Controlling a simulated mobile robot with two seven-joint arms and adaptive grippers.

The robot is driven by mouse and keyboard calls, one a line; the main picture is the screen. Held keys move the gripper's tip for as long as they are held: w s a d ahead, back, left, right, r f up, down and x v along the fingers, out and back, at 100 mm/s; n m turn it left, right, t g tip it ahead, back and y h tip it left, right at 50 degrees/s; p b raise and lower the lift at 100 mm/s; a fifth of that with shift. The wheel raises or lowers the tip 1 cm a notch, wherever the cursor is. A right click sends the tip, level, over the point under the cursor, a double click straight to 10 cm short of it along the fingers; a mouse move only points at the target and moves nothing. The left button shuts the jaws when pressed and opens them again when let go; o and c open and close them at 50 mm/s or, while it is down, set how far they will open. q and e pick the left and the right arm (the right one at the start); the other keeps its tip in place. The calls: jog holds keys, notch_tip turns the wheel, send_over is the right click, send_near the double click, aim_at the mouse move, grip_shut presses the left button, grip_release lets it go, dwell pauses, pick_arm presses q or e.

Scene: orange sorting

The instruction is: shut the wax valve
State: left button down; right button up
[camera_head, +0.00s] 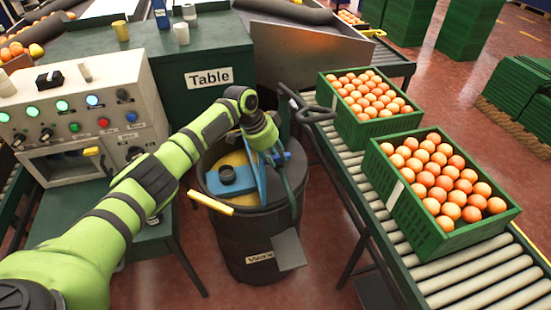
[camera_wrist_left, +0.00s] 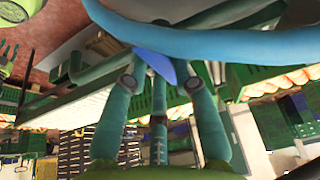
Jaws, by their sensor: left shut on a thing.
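The dark wax barrel (camera_head: 262,232), with a "Wax" label, stands in the middle of the head view. My left gripper (camera_head: 274,157) reaches over the barrel and is shut on this blue valve part. The wrist view shows the fingers (camera_wrist_left: 160,85) closing around a blue piece (camera_wrist_left: 155,64), with a curved blue rim (camera_wrist_left: 220,43) above. The exact contact is partly hidden by the gripper. My right gripper is not in view.
A yellow handle (camera_head: 210,203) sticks out at the barrel's left rim. A control box (camera_head: 75,115) with lit buttons stands left. Two green crates (camera_head: 455,240) (camera_head: 366,131) of oranges sit on the roller conveyor (camera_head: 480,273) at right. A green table (camera_head: 190,95) stands behind.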

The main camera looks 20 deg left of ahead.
pick_arm(q)
jog(key=shift+w+r, duration=0.1)
dwell(0.3)
jog(key=c, duration=1)
grip_release()
jog(key=v, duration=1.2)
jog(key=shift+d, duration=0.1)
